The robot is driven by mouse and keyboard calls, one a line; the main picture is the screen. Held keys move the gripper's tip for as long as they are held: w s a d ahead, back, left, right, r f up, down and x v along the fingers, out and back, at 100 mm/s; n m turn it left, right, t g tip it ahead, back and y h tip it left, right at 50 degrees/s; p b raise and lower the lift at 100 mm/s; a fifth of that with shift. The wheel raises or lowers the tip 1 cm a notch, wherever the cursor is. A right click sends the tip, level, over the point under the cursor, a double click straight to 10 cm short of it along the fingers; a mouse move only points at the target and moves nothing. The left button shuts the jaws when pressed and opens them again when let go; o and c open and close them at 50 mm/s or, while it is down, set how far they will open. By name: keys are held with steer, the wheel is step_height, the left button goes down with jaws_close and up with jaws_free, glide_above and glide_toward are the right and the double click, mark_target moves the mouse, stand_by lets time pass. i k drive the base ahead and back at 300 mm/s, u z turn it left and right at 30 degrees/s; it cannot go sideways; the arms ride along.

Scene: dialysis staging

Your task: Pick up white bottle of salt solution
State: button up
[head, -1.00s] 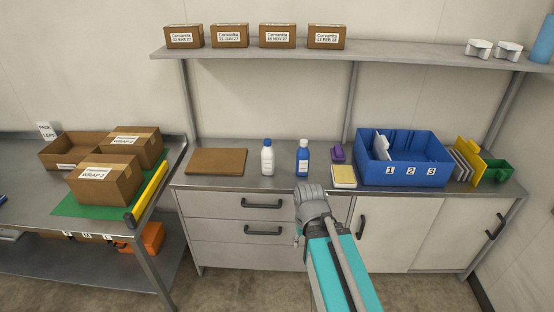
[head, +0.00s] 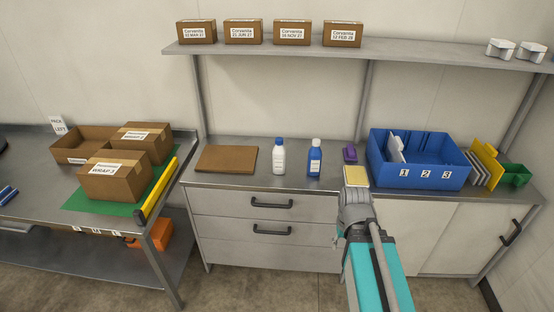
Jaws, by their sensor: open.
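The white bottle (head: 278,158) with a blue cap stands upright on the steel counter (head: 225,180), right of a brown board. A blue bottle (head: 314,158) with a white cap stands upright just to its right. My gripper (head: 354,205) is at the grey end of my arm, near the counter's front edge, right of both bottles and apart from them. It is open; its fingers cannot be made out clearly from this angle. The white bottle is in full view, with nothing in front of it.
A brown board (head: 226,159) lies left of the bottles. A purple item (head: 350,153), a yellow pad (head: 356,176) and a blue bin (head: 417,178) are to the right. A shelf (head: 300,47) with boxes runs above. Cartons (head: 114,180) stand on the left table.

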mark_target(279, 151)
steer(key=z, duration=0.05)
steer(key=i, duration=1)
